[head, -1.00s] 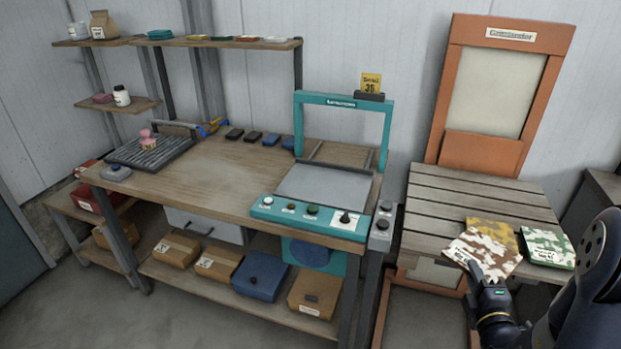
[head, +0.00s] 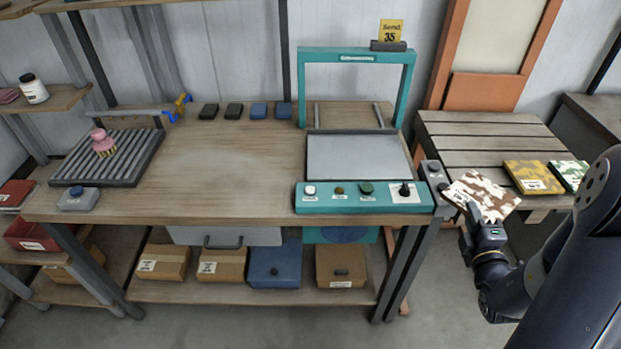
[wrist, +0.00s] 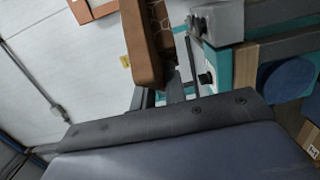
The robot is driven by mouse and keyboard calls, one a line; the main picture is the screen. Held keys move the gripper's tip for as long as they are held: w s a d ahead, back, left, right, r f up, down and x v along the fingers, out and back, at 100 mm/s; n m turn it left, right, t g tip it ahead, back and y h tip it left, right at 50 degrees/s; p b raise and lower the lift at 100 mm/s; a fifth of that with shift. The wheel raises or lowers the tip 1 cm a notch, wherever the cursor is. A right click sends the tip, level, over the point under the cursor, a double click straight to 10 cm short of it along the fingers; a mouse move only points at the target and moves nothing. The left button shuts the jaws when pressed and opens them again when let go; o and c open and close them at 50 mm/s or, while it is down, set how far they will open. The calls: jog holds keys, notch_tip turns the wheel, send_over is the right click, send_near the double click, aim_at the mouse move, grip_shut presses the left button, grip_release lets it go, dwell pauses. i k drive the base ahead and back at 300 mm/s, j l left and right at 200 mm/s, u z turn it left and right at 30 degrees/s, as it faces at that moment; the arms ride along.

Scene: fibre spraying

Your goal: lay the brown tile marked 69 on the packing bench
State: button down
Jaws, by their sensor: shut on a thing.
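The brown and white camouflage tile (head: 484,193) is held in my gripper (head: 474,216), which is shut on its near edge. Its small white label is too small to read. The tile is tilted, in the air in front of the slatted table, just right of the wooden bench (head: 220,185). In the wrist view the tile's brown edge (wrist: 143,45) shows at the top, with a strip of its pattern beside it. The fingertips are not clear there. The bench's middle top is bare wood.
A teal-framed press (head: 363,195) with knobs fills the bench's right end, beside a grey button box (head: 434,176). A ribbed grey tray (head: 110,157) with a pink-topped item stands left. Yellow (head: 533,176) and green (head: 570,173) camouflage tiles lie on the slatted table (head: 480,130).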

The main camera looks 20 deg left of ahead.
aim_at(230, 169)
jog(key=k+j+z, duration=0.15)
jog(key=j, duration=0.25)
jog(key=j+z, duration=0.1)
jog(key=j, duration=0.3)
jog(key=k+j+z, duration=0.15)
jog(key=j, duration=0.2)
jog(key=k+j+z, duration=0.1)
jog(key=j, duration=0.25)
jog(key=k+j+z, duration=0.15)
jog(key=j, duration=0.2)
jog(key=k+j+z, duration=0.1)
jog(key=k+j, duration=0.15)
jog(key=j, duration=0.3)
jog(key=k+j+z, duration=0.15)
jog(key=k+j, duration=0.15)
jog(key=j, duration=0.2)
jog(key=k+j+z, duration=0.1)
jog(key=k+j, duration=0.2)
jog(key=j, duration=0.15)
